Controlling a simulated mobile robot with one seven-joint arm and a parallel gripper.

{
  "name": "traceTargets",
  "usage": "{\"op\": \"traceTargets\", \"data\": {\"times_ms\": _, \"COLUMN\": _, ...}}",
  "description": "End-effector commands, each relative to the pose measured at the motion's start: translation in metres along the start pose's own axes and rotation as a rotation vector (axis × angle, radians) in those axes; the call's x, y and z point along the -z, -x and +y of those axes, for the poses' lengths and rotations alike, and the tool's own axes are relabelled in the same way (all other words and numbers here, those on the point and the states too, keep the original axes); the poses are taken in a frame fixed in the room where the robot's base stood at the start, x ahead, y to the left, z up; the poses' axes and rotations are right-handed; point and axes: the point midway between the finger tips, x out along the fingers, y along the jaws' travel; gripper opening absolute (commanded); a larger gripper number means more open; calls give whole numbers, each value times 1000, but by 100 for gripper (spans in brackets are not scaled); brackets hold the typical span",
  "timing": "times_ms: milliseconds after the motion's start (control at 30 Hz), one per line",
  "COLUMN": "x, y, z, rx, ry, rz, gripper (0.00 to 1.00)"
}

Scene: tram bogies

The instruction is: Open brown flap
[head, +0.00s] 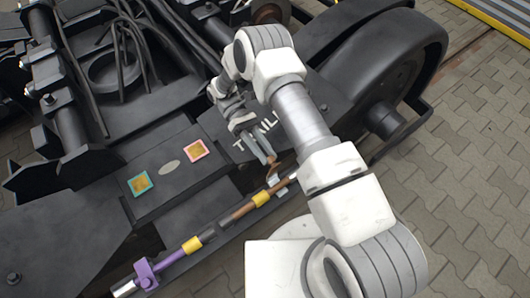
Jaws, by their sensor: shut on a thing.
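My gripper (268,157) reaches down over the side of the black bogie frame, beside white lettering. Its fingers are closed on a small brown piece (274,173), which looks like the brown flap. The flap is small in this view and partly covered by the fingers, so how far it stands open cannot be told. Just below it runs a rod with brown, yellow and purple sections (239,212), close to the flap. Whether the flap touches the rod is not clear.
A large black wheel (385,75) stands at the right. A black box carries a green-edged (140,184) and a pink-edged square (195,151). Black hoses (84,75) lie at the upper left. Grey paving (470,170) is open on the right.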

Motion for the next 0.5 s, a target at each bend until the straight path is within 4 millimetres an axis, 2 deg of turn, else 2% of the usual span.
{"op": "traceTargets", "data": {"times_ms": 267, "x": 0, "y": -1, "z": 0, "rx": 2, "ry": 1, "rz": -3, "gripper": 0}}
{"op": "traceTargets", "data": {"times_ms": 300, "x": 0, "y": -1, "z": 0, "rx": 2, "ry": 1, "rz": -3, "gripper": 35}}
{"op": "traceTargets", "data": {"times_ms": 433, "x": 0, "y": -1, "z": 0, "rx": 1, "ry": 1, "rz": -3, "gripper": 58}}
{"op": "traceTargets", "data": {"times_ms": 500, "x": 0, "y": -1, "z": 0, "rx": 1, "ry": 0, "rz": -2, "gripper": 60}}
